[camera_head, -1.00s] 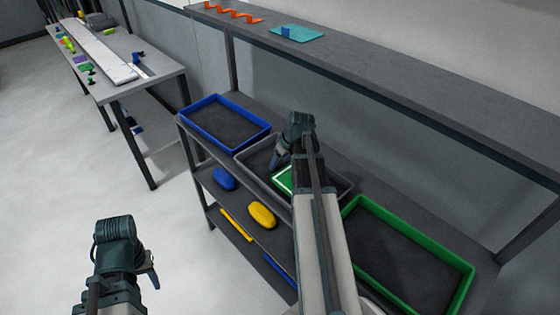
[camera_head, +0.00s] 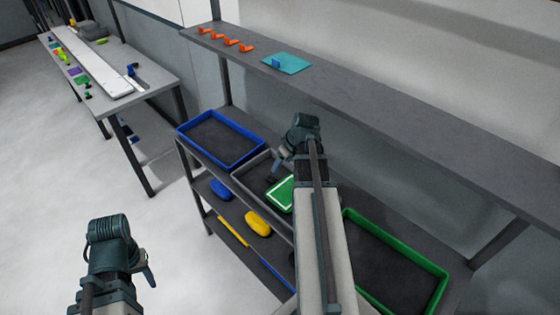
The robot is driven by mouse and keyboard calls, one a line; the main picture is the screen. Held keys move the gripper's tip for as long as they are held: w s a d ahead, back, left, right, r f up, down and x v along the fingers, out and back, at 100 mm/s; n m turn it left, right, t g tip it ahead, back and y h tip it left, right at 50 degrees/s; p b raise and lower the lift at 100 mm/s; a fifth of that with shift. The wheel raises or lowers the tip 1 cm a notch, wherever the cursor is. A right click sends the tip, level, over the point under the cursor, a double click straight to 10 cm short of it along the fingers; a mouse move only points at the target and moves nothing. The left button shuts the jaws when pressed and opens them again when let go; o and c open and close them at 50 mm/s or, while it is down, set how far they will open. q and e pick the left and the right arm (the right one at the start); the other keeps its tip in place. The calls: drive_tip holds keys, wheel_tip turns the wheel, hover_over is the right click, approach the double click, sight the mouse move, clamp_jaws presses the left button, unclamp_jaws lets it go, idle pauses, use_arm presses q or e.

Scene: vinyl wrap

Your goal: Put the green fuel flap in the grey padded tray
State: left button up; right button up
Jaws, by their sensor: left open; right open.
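The green fuel flap (camera_head: 281,194), with a pale outline, lies in the grey padded tray (camera_head: 243,186) on the shelf unit's top board. My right gripper (camera_head: 276,172) is open above the tray, just beyond the flap and apart from it as far as I can see. My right arm hides the tray's right part. My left gripper (camera_head: 150,272) is open and empty over the floor at lower left.
A blue tray (camera_head: 222,140) stands left of the grey tray and a green tray (camera_head: 395,262) right of it. Lower shelves hold a blue item (camera_head: 220,190) and a yellow item (camera_head: 258,224). An upper shelf (camera_head: 400,125) overhangs behind. A side table (camera_head: 135,95) stands at far left.

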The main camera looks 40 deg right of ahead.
drive_tip(key=w+a+f+n+g, duration=0.1)
drive_tip(key=a+g, duration=0.2)
drive_tip(key=a, duration=1.8)
drive_tip(key=s+a, duration=0.4)
drive_tip(key=a, duration=0.6)
drive_tip(key=s+a+n+g+h, duration=0.1)
drive_tip(key=s+a, duration=0.4)
drive_tip(key=a, duration=0.5)
drive_tip(key=shift+s+a+f+n+g+h, duration=0.2)
drive_tip(key=shift+f+n+g+h, duration=0.05)
drive_tip(key=shift+n+g+h, duration=0.05)
wheel_tip(320, 180, down, 9)
drive_tip(key=b, duration=0.8)
drive_tip(key=shift+r+b, duration=0.15)
drive_tip(key=shift+b, duration=0.25)
